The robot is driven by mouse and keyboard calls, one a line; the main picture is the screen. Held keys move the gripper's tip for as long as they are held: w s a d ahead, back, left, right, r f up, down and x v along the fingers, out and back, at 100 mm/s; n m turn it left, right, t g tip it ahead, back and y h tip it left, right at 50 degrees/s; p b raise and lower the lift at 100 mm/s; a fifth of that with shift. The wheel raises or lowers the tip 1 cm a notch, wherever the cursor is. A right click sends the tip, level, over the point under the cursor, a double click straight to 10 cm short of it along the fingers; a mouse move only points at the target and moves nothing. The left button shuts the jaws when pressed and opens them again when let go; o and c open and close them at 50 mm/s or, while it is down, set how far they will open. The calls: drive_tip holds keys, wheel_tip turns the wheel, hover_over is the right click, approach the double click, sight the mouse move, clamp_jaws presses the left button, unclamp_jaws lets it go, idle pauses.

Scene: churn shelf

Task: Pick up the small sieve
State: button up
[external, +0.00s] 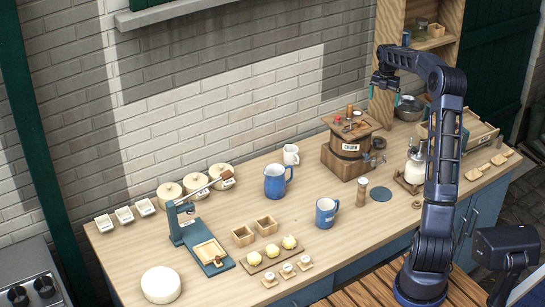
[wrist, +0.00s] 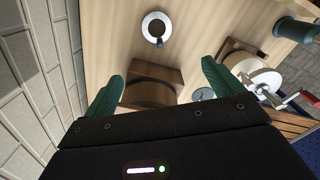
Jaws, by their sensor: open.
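My gripper (external: 383,90) is raised high, in front of the wall and above the back right of the worktop. Its two green fingers point down, apart, with nothing between them; they also show in the wrist view (wrist: 162,78). I cannot pick out the small sieve with certainty. Small dark and metallic items (external: 375,157) stand beside the wooden churn (external: 349,150), too small to tell apart. A small round bluish-grey item (wrist: 203,95) shows near the right finger in the wrist view; I cannot tell what it is.
A grey metal bowl (external: 409,108) stands at the back right near the wooden shelf (external: 448,50). A white-filled jar (external: 415,168), a blue mug (external: 326,213) and a blue jug (external: 275,183) stand on the worktop. The front middle of the worktop has some clear room.

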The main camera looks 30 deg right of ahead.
wheel_tip(320, 180, down, 17)
drive_tip(key=shift+f, duration=0.2)
drive_tip(key=shift+w+f, duration=0.2)
drive_tip(key=shift+f, duration=1.1)
drive_tip(key=shift+w+f, duration=0.2)
drive_tip(key=shift+f, duration=1.1)
drive_tip(key=shift+c, duration=0.2)
drive_tip(key=c, duration=1)
